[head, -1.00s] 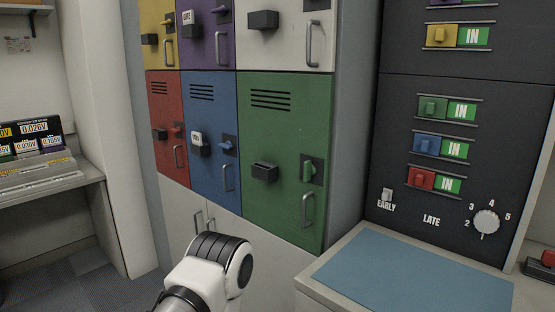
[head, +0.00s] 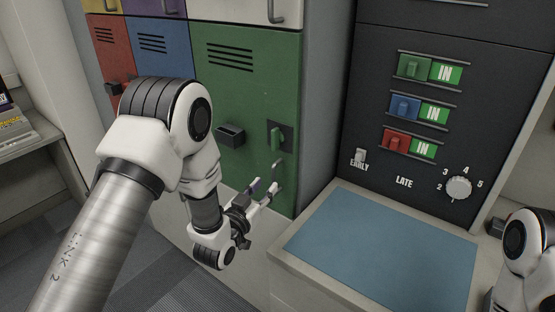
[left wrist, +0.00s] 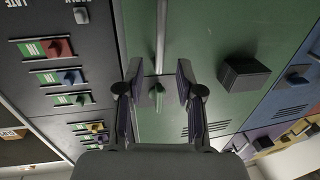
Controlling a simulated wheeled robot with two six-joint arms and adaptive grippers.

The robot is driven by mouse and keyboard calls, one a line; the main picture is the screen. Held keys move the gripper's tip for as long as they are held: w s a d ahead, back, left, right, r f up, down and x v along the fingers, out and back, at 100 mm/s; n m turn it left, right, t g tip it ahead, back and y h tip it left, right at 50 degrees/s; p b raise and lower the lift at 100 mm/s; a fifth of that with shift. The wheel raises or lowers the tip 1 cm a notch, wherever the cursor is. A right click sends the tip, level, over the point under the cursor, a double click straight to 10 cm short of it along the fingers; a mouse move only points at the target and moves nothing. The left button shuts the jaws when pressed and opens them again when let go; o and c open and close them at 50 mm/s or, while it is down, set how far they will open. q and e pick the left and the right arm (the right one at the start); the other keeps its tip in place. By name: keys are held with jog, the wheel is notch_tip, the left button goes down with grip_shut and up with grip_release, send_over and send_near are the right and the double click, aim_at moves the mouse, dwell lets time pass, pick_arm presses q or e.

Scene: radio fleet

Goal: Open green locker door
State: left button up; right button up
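The green locker door (head: 235,85) is shut flush with the locker front. On it are a metal pull handle (head: 278,176), a green turn latch (head: 276,139) on a dark plate, and a black box (head: 231,135). My left gripper (head: 264,188) is open and empty, at the lower part of the door by the handle. In the left wrist view, the handle (left wrist: 161,38) and the green latch (left wrist: 158,96) appear between the spread fingers (left wrist: 158,70). I cannot tell whether the fingers touch the handle. My right gripper is out of view.
Red (head: 103,50) and blue (head: 151,45) locker doors lie left of the green one. A counter with a blue mat (head: 385,250) juts out close right of my left gripper. A dark panel (head: 370,70) with sliders and a dial (head: 458,188) stands above it.

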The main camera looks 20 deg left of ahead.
aim_at(273, 174)
pick_arm(q)
jog(key=w, duration=0.2)
jog(key=w+p, duration=0.1)
jog(key=w, duration=0.1)
jog(key=w+d+p, duration=0.1)
jog(key=w, duration=0.1)
jog(key=shift+w+r, duration=0.1)
jog(key=shift+w, duration=0.2)
jog(key=shift+s+r, duration=0.1)
jog(key=shift+s, duration=0.05)
jog(key=shift+s+a+r, duration=0.1)
jog(key=shift+s+r, duration=0.05)
jog(key=shift+s, duration=0.1)
grip_shut()
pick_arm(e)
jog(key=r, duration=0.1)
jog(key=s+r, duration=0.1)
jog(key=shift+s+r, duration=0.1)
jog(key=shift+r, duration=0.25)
